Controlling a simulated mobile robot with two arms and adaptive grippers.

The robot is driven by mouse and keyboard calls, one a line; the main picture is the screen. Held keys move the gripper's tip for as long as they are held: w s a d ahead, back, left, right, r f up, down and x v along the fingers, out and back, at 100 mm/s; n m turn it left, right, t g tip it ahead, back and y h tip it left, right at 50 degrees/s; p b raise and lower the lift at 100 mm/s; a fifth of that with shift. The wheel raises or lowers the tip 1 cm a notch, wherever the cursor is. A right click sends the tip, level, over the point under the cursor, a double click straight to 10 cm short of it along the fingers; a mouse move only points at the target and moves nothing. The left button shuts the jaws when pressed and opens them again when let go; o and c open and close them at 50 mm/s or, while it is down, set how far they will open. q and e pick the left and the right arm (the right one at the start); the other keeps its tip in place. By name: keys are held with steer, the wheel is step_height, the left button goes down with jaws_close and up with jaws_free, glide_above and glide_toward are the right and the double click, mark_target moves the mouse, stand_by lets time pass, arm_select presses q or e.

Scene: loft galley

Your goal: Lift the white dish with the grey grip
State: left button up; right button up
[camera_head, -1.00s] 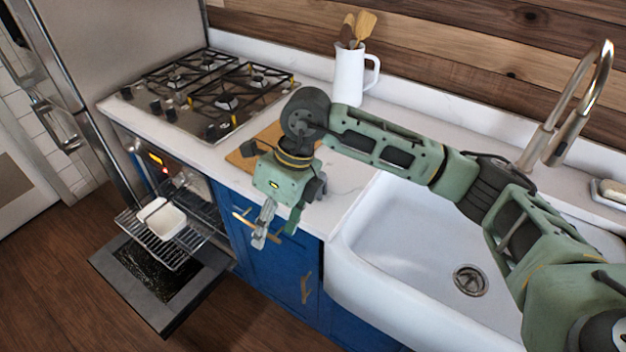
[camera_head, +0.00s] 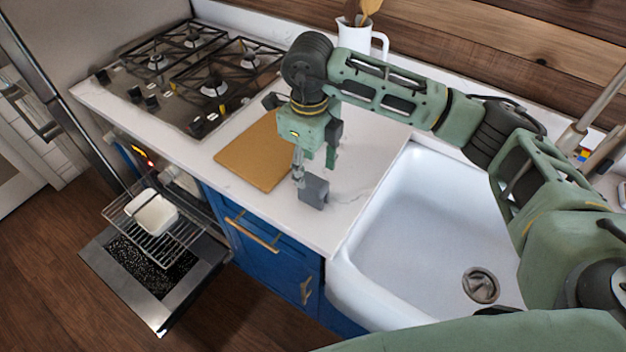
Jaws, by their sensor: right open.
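A white dish (camera_head: 154,214) with a pale inside sits on the pulled-out wire rack of the open oven, at the lower left. I cannot make out a grey grip on it at this size. My right gripper (camera_head: 320,178) is open and points down over the counter edge, between the cutting board and the sink. It is well to the right of the dish, apart from it and holding nothing. My left gripper is not in view.
The oven rack (camera_head: 185,242) stands out above the lowered oven door (camera_head: 140,290). A wooden cutting board (camera_head: 252,160) lies beside the gas hob (camera_head: 190,70). A white sink (camera_head: 425,240) is at right, and a white jug (camera_head: 360,38) stands behind my right arm.

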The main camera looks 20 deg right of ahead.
mark_target(312, 179)
steer(key=f+p, duration=0.1)
steer(key=s+f+p, duration=0.1)
steer(key=shift+f, duration=0.35)
steer(key=shift+w+d+f+p, duration=0.15)
steer(key=shift+f+p, duration=0.1)
steer(key=shift+f, duration=0.35)
steer(key=shift+w+a+f+p, duration=0.1)
steer(key=shift+f+p, duration=0.15)
steer(key=shift+f, duration=0.6)
steer(key=c, duration=0.8)
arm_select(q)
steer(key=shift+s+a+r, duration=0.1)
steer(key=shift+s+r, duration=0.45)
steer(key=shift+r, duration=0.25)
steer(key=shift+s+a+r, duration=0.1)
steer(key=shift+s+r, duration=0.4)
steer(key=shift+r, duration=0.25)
arm_select(e)
steer(key=c, duration=0.5)
